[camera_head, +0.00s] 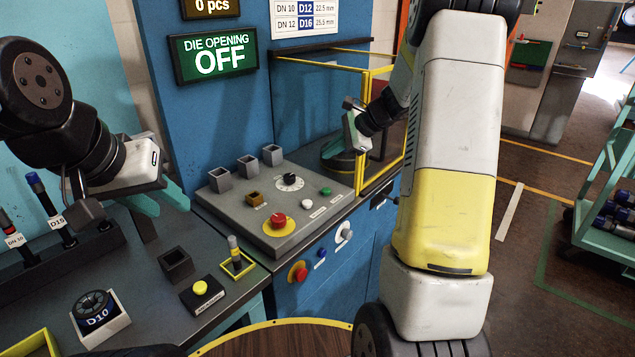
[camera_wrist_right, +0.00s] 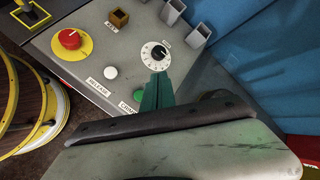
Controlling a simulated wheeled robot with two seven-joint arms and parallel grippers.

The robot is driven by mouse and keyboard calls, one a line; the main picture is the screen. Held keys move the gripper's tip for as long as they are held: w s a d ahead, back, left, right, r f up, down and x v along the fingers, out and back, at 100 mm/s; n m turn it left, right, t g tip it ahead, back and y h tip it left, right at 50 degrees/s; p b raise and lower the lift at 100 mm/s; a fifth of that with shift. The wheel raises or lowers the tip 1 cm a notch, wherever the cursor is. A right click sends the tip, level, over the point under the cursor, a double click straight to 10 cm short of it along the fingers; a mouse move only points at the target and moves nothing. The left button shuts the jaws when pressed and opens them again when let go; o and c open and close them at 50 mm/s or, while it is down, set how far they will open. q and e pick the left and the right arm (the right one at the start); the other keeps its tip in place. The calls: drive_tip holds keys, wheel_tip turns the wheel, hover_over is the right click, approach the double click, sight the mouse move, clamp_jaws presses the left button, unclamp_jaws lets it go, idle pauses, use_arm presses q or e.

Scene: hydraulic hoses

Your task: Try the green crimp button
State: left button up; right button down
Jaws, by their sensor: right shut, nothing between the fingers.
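The green crimp button (camera_head: 325,191) sits on the sloping grey control panel (camera_head: 238,212), with a label beside it. In the right wrist view the green button (camera_wrist_right: 138,92) shows just left of my fingers, partly hidden, above a partly covered label. My right gripper (camera_head: 331,149) is shut and empty, above the panel's far right part and apart from the button in the head view. Its closed green fingers (camera_wrist_right: 157,88) point toward the black dial in the wrist view. My left gripper (camera_head: 163,207) is open and empty over the bench at the left.
The panel also holds a red button (camera_head: 278,221), a white release button (camera_head: 306,203), a black dial (camera_head: 290,181) and several grey square holders. A yellow-framed guard (camera_head: 366,130) stands beside it. The display (camera_head: 215,55) reads "DIE OPENING OFF". A yellow button box (camera_head: 201,291) sits on the bench.

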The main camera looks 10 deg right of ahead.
sight(329, 190)
drive_tip(key=shift+f, duration=0.15)
drive_tip(key=shift+f, duration=4.3)
drive_tip(key=shift+f, duration=0.35)
drive_tip(key=shift+f, duration=0.5)
drive_tip(key=shift+r, duration=0.9)
drive_tip(key=shift+r, duration=2.5)
